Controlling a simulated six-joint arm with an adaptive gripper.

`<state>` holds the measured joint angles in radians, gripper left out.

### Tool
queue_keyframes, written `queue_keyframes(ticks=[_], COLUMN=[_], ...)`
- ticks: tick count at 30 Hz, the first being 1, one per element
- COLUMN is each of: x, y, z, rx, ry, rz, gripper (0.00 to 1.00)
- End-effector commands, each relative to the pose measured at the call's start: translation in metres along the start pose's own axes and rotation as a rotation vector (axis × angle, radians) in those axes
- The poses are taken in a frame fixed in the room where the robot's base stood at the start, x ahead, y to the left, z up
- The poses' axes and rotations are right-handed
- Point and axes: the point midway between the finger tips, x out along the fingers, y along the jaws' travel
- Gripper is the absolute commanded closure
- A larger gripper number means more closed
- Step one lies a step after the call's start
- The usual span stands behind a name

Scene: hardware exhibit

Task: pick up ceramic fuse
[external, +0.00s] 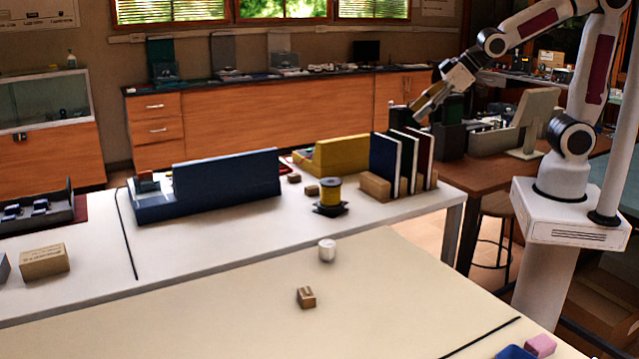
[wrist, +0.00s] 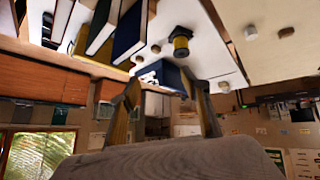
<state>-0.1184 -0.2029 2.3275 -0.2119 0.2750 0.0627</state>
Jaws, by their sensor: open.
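A small white cylinder, which looks like the ceramic fuse (external: 327,250), stands upright on the cream table in the external view. A small white piece near the top of the wrist view (wrist: 250,32) seems to be the same one. My gripper (external: 427,106) is raised at the upper right, well apart from the cylinder, beyond the rack of upright panels. Its two fingers are spread in the wrist view (wrist: 166,88), with nothing held between them.
A small wooden block (external: 306,297) lies in front of the cylinder. A yellow spool (external: 330,193) on a dark base stands behind it. Upright panels in a wooden rack (external: 384,163) and a blue bin (external: 225,184) stand farther back. The table around the cylinder is clear.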

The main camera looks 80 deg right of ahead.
Motion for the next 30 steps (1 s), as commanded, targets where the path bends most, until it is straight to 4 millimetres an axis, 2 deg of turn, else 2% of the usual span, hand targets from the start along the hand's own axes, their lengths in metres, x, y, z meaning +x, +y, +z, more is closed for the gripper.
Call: queue_keyframes(ticks=[6, 15, 22, 30], x=[0.042, 0.096, 0.136, 0.181], y=[-0.019, -0.053, -0.088, -0.135], z=[-0.026, -0.055, -0.068, -0.072], rx=[-0.057, -0.129, -0.179, -0.228], ry=[0.056, 0.140, 0.203, 0.273], rz=[-0.033, -0.097, -0.162, -0.255], gripper=[0.54, 0.54, 0.54, 0.54])
